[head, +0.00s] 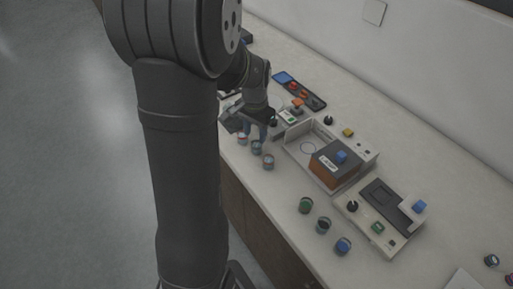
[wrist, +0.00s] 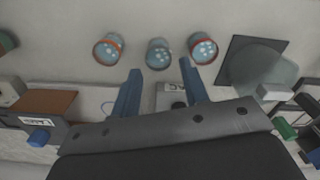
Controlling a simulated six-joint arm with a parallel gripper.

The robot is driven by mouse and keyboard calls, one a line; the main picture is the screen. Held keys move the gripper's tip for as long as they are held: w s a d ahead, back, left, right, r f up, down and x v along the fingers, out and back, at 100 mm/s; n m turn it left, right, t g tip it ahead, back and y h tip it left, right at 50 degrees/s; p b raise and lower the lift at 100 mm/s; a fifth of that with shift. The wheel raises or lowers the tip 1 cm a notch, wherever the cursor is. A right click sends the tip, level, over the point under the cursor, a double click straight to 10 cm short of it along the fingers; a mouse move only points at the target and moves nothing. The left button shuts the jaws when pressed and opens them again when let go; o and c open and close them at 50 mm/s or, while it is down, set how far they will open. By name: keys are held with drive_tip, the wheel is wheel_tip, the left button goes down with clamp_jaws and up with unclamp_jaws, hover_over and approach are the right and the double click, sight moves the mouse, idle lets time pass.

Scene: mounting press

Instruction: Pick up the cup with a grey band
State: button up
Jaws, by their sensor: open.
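Three small cups with pale blue speckled contents stand in a row on the bench. In the head view the grey-banded cup (head: 256,148) is in the middle of the row. My gripper (wrist: 159,69) is open and empty, its two blue fingers pointing towards the grey-banded cup, which appears just beyond the gap between the tips. In the head view my gripper (head: 256,131) is close beside the row.
A press with an orange-brown block (head: 327,173) stands right of the cups in the head view. A dark square pad (wrist: 233,62) with a rounded translucent object lies beside the red-banded cup.

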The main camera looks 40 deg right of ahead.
sight(256, 144)
drive_tip(key=shift+s+d+f, duration=0.1)
drive_tip(key=shift+f, duration=1.45)
drive_tip(key=shift+d+f, duration=0.1)
drive_tip(key=shift+f, duration=1.4)
drive_tip(key=shift+c, duration=0.4)
drive_tip(key=c, duration=0.6)
